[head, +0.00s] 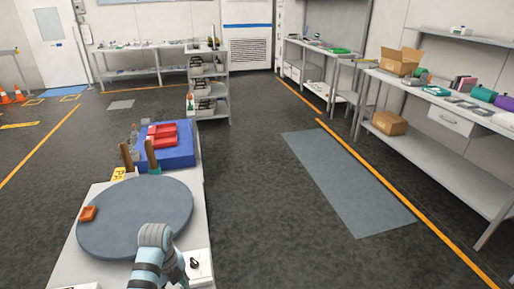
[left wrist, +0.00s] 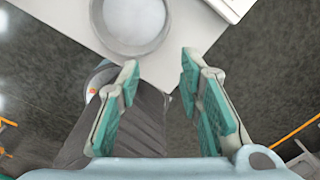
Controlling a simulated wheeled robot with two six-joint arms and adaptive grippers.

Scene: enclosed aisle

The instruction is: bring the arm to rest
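My left gripper (left wrist: 160,68) shows in the left wrist view with its two green-padded fingers spread apart and nothing between them. It hangs over the floor just off the edge of a pale worktop (left wrist: 180,50). Part of my arm shows at the bottom of the head view, in front of the round grey disc; its fingers cannot be made out there. My right gripper is in neither view.
A table (head: 193,225) carries a large round grey disc (head: 135,215), an orange block (head: 88,213) and a blue bin (head: 180,155) with red items. A round grey dish (left wrist: 133,22) lies near the fingertips. Benches (head: 450,120) line the right; the aisle floor (head: 260,190) is clear.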

